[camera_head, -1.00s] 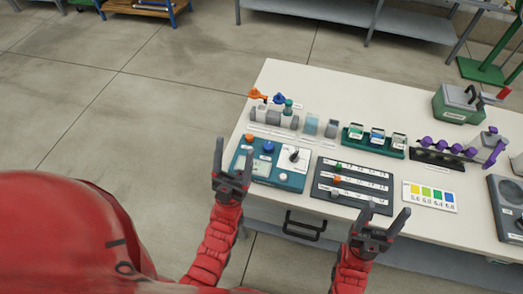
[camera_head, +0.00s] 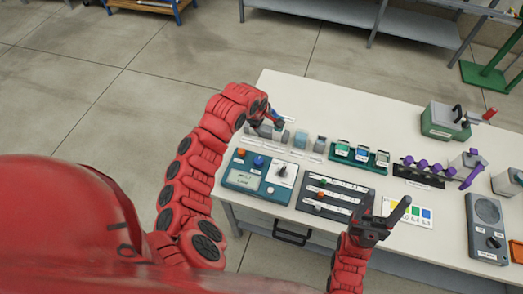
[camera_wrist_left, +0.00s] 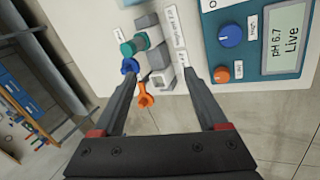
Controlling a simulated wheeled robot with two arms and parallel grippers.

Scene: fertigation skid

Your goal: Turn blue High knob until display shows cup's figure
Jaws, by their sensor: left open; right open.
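The teal control box (camera_head: 232,187) stands at the table's left front. Its blue knob (camera_head: 258,161) sits right of an orange knob (camera_head: 241,152); in the left wrist view the blue knob (camera_wrist_left: 230,36) is clear and untouched. The display (camera_wrist_left: 288,40) reads "pH 6.7 Live". My left gripper (camera_wrist_left: 161,72) is open above the table's left end, over orange, blue and green handles and apart from the blue knob. My right gripper (camera_head: 386,205) is open and empty near the front edge. Small cups (camera_head: 300,138) stand behind the box; I cannot read a figure on any.
A black panel with sliders (camera_head: 335,195) stands right of the box. A colour chart (camera_head: 422,212) lies beyond it, partly behind my right gripper. A green tray (camera_head: 358,161) of containers and a rack with purple items (camera_head: 425,168) stand behind. A grey device (camera_head: 486,225) stands at right.

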